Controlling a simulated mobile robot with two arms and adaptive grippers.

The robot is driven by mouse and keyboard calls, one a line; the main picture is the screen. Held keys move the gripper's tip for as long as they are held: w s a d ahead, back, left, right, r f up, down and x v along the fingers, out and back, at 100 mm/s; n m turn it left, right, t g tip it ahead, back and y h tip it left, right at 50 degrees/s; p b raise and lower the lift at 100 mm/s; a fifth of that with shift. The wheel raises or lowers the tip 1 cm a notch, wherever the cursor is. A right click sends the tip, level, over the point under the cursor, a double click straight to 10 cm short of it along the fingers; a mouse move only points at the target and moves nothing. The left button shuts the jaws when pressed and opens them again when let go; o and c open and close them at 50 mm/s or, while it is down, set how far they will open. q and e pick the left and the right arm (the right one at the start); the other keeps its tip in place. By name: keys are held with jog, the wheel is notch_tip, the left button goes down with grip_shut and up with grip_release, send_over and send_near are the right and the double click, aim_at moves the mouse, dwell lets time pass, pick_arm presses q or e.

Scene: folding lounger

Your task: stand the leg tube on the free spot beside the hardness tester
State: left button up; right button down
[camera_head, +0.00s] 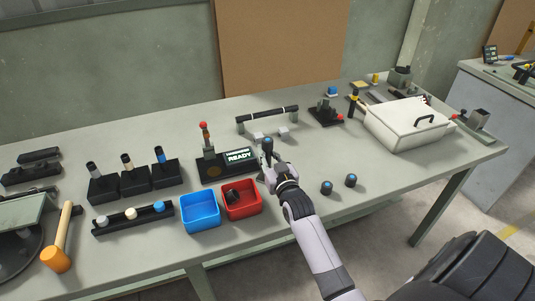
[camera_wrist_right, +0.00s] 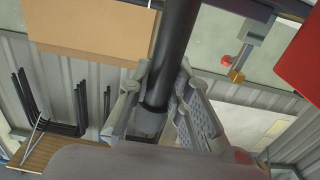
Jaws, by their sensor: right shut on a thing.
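The hardness tester (camera_head: 207,160) stands mid-table, with a dark base, a red-topped column and a lit READY display (camera_head: 240,156). My right gripper (camera_head: 268,172) is just right of the tester, shut on the dark leg tube (camera_head: 267,146). In the right wrist view the black tube (camera_wrist_right: 174,50) runs between the fingers (camera_wrist_right: 155,110), with a grey band (camera_wrist_right: 148,122) at the grip. Whether its lower end touches the table is hidden. My left gripper is not in view.
Blue (camera_head: 200,212) and red (camera_head: 241,199) bins stand in front of the tester; the red one holds dark pieces. Two short dark blue-topped pieces (camera_head: 327,187) stand right of my arm. A black bar (camera_head: 267,118) stands behind. A white lidded box (camera_head: 408,126) is at right.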

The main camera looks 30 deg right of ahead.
jog(key=c, duration=1.4)
grip_release()
jog(key=shift+s, duration=0.1)
jog(key=shift+s, duration=0.2)
jog(key=v, duration=1.1)
jog(key=shift+s+a, duration=0.2)
jog(key=shift+s, duration=0.05)
